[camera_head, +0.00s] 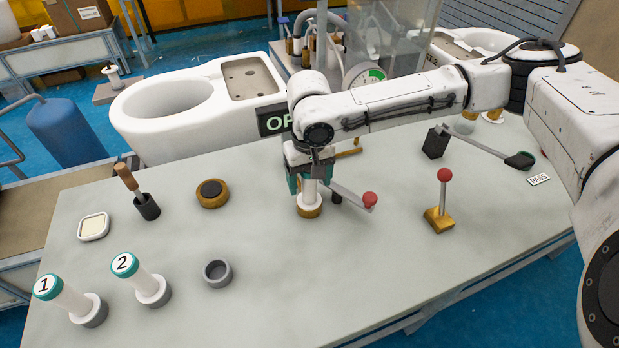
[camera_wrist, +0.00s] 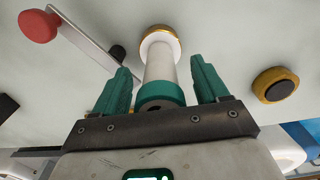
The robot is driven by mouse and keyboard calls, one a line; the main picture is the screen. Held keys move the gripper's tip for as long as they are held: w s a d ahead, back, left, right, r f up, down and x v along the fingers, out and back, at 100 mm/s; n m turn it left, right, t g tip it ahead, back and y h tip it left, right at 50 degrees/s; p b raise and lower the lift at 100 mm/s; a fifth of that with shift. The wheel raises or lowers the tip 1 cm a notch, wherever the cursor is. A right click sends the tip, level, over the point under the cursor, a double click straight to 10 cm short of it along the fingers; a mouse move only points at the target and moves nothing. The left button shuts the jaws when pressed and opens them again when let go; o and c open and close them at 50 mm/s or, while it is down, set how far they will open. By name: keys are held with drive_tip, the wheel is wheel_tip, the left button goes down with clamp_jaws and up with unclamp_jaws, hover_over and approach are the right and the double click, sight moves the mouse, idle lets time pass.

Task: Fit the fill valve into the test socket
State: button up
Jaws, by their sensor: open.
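A white fill valve (camera_wrist: 161,69) with a teal cap stands upright in the brass test socket (camera_head: 309,209), near the middle of the table. The socket's brass rim also shows at the valve's base in the wrist view (camera_wrist: 160,33). My gripper (camera_wrist: 158,84) is open, with its teal fingers on either side of the valve and visible gaps between. In the head view my gripper (camera_head: 309,180) is over the valve's top and hides most of it. Two more valves, marked 1 (camera_head: 70,300) and 2 (camera_head: 142,282), stand in grey holders at front left.
A lever with a red knob (camera_head: 369,200) is close to the right of the socket. A red-knobbed stick on a brass base (camera_head: 440,215) stands further right. An empty grey holder (camera_head: 217,273), a brass ring with a black centre (camera_head: 212,193) and a brush (camera_head: 146,206) are left.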

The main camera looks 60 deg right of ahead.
wheel_tip(320, 180, up, 11)
drive_tip(key=shift+f, duration=0.1)
idle(0.5)
idle(0.4)
